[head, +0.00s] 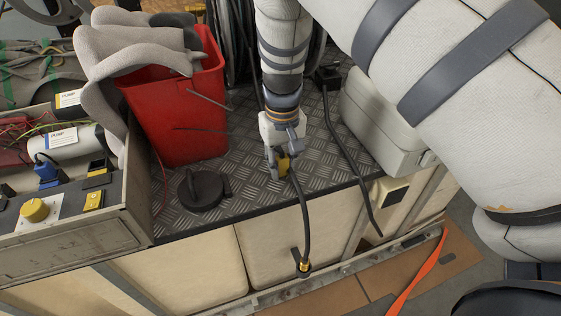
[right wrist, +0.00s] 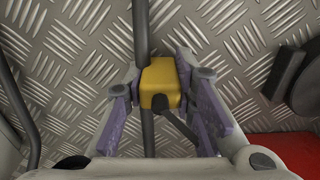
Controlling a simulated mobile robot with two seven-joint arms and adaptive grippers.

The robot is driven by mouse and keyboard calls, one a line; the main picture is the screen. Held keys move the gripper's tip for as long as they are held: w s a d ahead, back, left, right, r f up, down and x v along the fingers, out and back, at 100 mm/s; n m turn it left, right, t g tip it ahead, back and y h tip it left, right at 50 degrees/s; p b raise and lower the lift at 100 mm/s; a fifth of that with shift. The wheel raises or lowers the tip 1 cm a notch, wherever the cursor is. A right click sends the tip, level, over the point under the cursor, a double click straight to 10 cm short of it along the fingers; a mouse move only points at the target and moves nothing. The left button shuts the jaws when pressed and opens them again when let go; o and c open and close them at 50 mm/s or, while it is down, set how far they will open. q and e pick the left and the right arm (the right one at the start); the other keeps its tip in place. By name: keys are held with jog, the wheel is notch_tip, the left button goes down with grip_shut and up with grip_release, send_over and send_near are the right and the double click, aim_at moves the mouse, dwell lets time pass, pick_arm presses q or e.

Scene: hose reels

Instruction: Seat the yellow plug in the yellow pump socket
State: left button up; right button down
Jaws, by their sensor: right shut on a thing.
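The yellow plug (head: 283,165) is between the fingers of my right gripper (head: 279,168), above the front part of the tread-plate deck. In the right wrist view the yellow plug (right wrist: 161,78) sits between the two fingers (right wrist: 160,95), which are shut on it. A dark cable runs from the plug, down over the deck's front edge. What looks like the yellow socket (head: 93,200) is on the panel at the left, well apart from the plug. A blue plug (head: 46,170) stands on the same panel. My left gripper is not in view.
A round black lid-like piece (head: 202,190) lies on the deck (head: 245,190). A yellow knob (head: 35,210) is on the panel. A grey case (head: 380,130) is at right.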

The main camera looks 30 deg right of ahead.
jog(key=shift+f, duration=0.1)
jog(key=c, duration=1.3)
grip_release()
jog(key=shift+c, duration=0.2)
